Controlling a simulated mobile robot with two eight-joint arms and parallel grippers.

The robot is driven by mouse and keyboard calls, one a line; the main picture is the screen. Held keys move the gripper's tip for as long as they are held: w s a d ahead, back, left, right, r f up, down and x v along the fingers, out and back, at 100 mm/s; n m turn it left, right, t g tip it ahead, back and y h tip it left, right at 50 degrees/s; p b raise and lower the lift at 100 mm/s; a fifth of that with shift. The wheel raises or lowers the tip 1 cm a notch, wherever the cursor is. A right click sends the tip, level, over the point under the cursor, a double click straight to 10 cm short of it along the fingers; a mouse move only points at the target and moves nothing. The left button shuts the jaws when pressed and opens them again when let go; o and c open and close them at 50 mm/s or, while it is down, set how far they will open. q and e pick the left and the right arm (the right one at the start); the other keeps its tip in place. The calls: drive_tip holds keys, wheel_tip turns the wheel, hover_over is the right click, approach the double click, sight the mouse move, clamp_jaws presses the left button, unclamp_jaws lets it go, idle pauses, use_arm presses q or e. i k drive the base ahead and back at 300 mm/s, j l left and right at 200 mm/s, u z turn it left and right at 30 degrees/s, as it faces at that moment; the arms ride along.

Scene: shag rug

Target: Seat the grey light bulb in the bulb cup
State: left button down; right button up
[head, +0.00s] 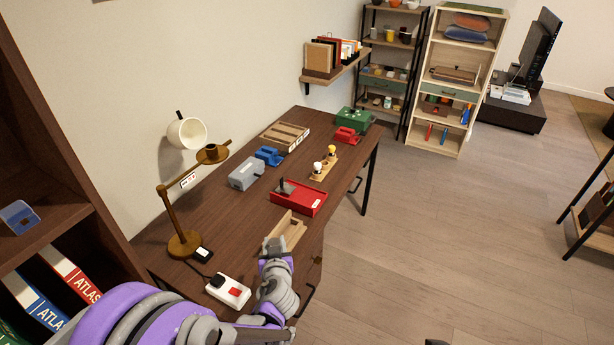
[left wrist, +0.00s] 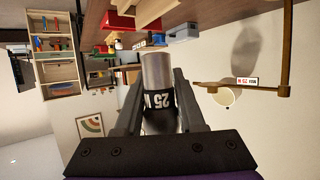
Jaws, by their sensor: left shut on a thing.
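My left gripper (head: 276,244) is above the desk's near right part, in front of the wooden tray. In the left wrist view the left gripper (left wrist: 160,92) is shut on the grey light bulb (left wrist: 157,70), a grey cylinder with a black band marked 25. The bulb is hard to make out in the head view. The bulb cup (head: 212,153) is the brass cup at the end of the brass desk lamp's arm, up and left of my gripper and apart from it. It also shows in the left wrist view (left wrist: 211,88). My right gripper is out of view.
The lamp base (head: 185,243) stands at the desk's left. A cream shade (head: 187,133) is by the wall behind the cup. A white switch box (head: 228,291), wooden tray (head: 291,229), red tray (head: 299,198), grey box (head: 246,174) and wooden bulb rack (head: 324,167) occupy the desk.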

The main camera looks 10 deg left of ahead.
sight(327, 164)
drive_tip(key=i+l, duration=0.3)
drive_tip(key=i, duration=0.2)
drive_tip(key=i+l, duration=0.3)
drive_tip(key=i, duration=0.2)
drive_tip(key=i+l+u, duration=0.1)
drive_tip(key=i+l, duration=0.2)
drive_tip(key=i, duration=0.2)
drive_tip(key=i+l, duration=0.35)
drive_tip(key=i, duration=0.15)
